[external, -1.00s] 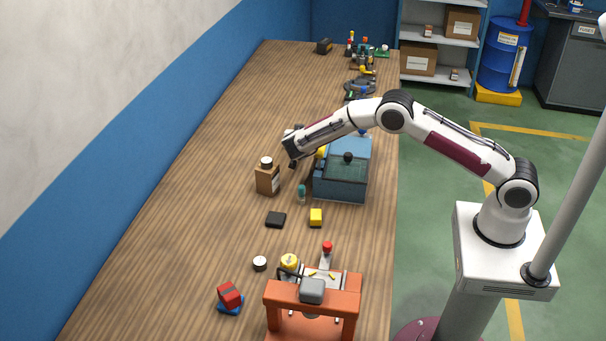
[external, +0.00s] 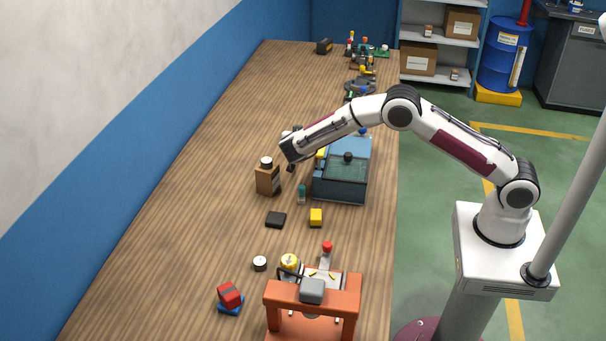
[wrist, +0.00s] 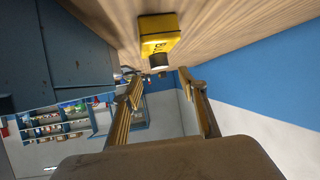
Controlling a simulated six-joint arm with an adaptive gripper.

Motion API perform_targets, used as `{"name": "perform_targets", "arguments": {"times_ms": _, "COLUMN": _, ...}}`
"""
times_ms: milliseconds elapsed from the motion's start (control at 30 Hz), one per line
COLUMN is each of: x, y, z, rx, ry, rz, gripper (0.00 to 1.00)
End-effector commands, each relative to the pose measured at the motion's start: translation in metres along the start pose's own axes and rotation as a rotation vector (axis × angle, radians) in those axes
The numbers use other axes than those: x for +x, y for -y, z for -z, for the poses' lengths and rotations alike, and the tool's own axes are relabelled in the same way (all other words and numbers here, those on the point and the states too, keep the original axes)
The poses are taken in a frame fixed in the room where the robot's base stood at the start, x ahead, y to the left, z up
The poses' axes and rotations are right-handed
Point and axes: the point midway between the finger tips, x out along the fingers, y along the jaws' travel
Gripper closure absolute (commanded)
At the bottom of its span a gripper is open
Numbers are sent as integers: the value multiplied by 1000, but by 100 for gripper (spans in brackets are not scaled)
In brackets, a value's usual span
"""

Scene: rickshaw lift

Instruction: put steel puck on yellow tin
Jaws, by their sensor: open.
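In the wrist view, where the table is at the top of the picture, a yellow tin (wrist: 159,34) with a dark-marked label stands ahead of my gripper (wrist: 155,80). A short round piece with a pale side (wrist: 160,59) is at its upper end; I cannot tell for sure whether this is the steel puck. My gripper (external: 291,167) is open, with nothing held between the fingers. It hangs above the table by the blue-grey case. In the external view, a small pale-topped disc (external: 260,263) lies on the table. My arm hides part of the area behind the gripper.
A brown block-shaped container (external: 267,181) with a round cap stands left of the blue-grey case (external: 340,180). A black box (external: 275,220), a yellow block (external: 316,217) and an orange frame (external: 312,300) are nearer.

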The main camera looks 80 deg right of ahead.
Motion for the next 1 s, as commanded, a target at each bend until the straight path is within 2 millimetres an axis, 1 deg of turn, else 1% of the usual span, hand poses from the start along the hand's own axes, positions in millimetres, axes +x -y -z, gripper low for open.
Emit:
{"name": "perform_targets", "arguments": {"times_ms": 33, "x": -9, "y": 0, "z": 0, "rx": -1, "ry": 1, "rz": 1, "gripper": 58}}
{"name": "perform_targets", "arguments": {"times_ms": 100, "x": -20, "y": 0, "z": 0, "rx": 0, "ry": 0, "rz": 1, "gripper": 58}}
{"name": "perform_targets", "arguments": {"times_ms": 200, "x": -32, "y": 0, "z": 0, "rx": -1, "ry": 0, "rz": 1, "gripper": 58}}
{"name": "perform_targets", "arguments": {"times_ms": 400, "x": -48, "y": 0, "z": 0, "rx": 0, "ry": 1, "rz": -1, "gripper": 58}}
{"name": "perform_targets", "arguments": {"times_ms": 567, "x": -51, "y": 0, "z": 0, "rx": -1, "ry": 1, "rz": -1, "gripper": 58}}
{"name": "perform_targets", "arguments": {"times_ms": 1000, "x": -51, "y": 0, "z": 0, "rx": -1, "ry": 1, "rz": -1, "gripper": 58}}
